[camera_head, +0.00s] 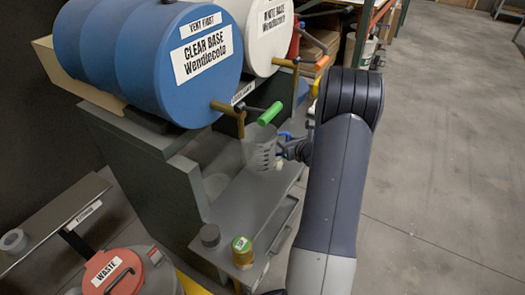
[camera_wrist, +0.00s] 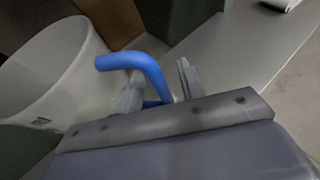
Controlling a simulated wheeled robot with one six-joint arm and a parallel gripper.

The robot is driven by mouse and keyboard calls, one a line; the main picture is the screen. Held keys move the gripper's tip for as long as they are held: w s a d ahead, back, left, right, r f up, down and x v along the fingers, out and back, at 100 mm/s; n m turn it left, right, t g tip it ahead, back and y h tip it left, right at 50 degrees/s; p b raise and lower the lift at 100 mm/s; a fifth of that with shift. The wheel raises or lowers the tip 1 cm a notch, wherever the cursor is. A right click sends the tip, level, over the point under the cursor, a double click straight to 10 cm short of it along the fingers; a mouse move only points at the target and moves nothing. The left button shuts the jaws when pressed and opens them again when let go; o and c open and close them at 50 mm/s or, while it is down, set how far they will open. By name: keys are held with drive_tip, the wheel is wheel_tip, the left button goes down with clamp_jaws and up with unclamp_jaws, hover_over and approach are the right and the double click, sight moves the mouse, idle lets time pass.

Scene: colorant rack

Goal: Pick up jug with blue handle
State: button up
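The jug (camera_head: 262,152) is a translucent grey cup with dark markings, upright by the grey shelf below the green-handled tap. Whether its base rests on the shelf is unclear. In the wrist view its pale wall (camera_wrist: 50,75) fills the left side, and its blue handle (camera_wrist: 140,64) curves towards my gripper (camera_wrist: 160,90). My fingers are apart, with the lower part of the handle between them. The left finger overlaps the handle, and a gap shows beside the right finger. In the head view my gripper (camera_head: 290,149) is at the jug's right side, partly hidden by my arm.
A blue drum (camera_head: 150,60) labelled clear base and a white drum (camera_head: 268,35) lie above, with taps, one green-handled (camera_head: 270,114), close over the jug. A red waste lid (camera_head: 113,272) is lower left.

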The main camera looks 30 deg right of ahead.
clamp_jaws()
drive_tip(key=shift+r, duration=0.1)
idle(0.4)
